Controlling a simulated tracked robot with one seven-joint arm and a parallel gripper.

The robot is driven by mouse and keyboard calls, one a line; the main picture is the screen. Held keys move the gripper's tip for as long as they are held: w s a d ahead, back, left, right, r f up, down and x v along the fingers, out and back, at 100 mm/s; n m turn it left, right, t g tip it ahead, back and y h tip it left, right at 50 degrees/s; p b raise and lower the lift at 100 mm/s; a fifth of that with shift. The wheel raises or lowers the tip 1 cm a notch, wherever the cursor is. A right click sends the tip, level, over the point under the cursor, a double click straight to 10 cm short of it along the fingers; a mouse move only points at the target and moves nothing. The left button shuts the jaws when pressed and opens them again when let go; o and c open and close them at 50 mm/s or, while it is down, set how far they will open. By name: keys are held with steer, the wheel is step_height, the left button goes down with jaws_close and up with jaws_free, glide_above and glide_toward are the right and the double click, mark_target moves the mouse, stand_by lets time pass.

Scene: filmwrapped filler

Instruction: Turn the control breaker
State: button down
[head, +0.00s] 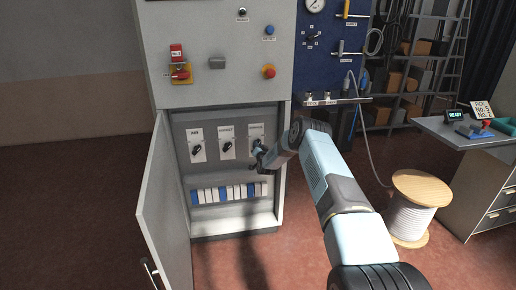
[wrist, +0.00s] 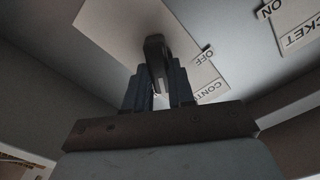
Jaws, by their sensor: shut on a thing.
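The control breaker is the rightmost of three black rotary handles in the open lower cabinet, on a white label plate (head: 257,131). In the wrist view its dark handle (wrist: 155,50) stands between my fingers, in front of a plate reading "CONT" and "OFF", seen upside down. My gripper (head: 258,154) is at this breaker, shut on the handle; it also shows in the wrist view (wrist: 160,86). My fingers partly hide the handle, and I cannot tell exactly which mark it points to.
The AUX breaker (head: 197,149) and the socket breaker (head: 228,146) sit to the left. A row of white and blue modules (head: 229,193) is below. The cabinet door (head: 164,205) stands open at the left. A cable spool (head: 411,210) stands on the floor at right.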

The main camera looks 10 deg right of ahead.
steer(key=shift+f+m, duration=0.25)
steer(key=shift+m, duration=0.85)
steer(key=shift+s+d, duration=0.1)
steer(key=c, duration=1)
jaws_free()
steer(key=shift+r, duration=0.1)
steer(key=shift+o, duration=0.2)
steer(key=s, duration=1.3)
steer(key=shift+s, duration=0.3)
